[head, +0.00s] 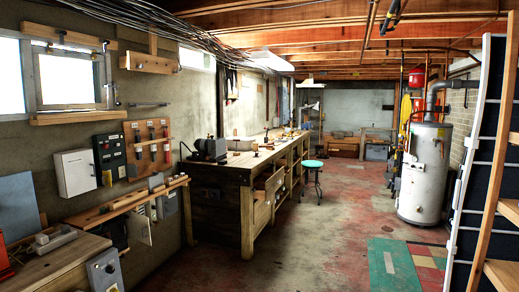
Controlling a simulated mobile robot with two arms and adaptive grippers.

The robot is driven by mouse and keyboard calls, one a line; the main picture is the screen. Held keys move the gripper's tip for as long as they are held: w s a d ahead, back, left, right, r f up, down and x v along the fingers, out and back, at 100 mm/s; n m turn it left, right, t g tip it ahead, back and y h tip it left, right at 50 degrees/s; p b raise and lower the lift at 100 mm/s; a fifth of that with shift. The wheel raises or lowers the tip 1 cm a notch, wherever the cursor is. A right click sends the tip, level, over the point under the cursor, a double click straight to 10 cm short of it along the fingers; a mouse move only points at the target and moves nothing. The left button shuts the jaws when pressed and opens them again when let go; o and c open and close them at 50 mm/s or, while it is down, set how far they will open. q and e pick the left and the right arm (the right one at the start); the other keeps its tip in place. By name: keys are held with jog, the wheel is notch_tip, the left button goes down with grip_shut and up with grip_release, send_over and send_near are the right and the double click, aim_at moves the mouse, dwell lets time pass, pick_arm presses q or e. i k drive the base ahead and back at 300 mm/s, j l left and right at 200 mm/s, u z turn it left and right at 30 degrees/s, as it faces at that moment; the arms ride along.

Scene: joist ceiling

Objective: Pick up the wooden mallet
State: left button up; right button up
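I cannot pick out the wooden mallet for certain. A pale wooden piece with a block-like part (55,240) lies on the near bench at the lower left; it is too small to tell whether it is a mallet. Several small items, too small to name, lie on the long wooden workbench (222,171) along the left wall. Tools with dark handles hang on a wooden wall rack (147,149). Neither of my grippers is in view.
A green-topped stool (312,165) stands beside the long workbench. A grey water heater (424,172) stands at the right, with a wooden ladder-like frame (490,180) nearer. A bench vise or grinder (209,148) sits on the workbench's near end. The middle floor is clear.

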aim_at(256, 147)
jog(key=i+l+z, duration=0.1)
jog(key=i+z, duration=0.35)
jog(key=i, duration=3.3)
jog(key=i+l+u, duration=0.1)
jog(key=i, duration=1.05)
jog(key=i+l, duration=0.1)
jog(key=i, duration=1.1)
jog(key=i+l, duration=0.1)
jog(key=i, duration=1.05)
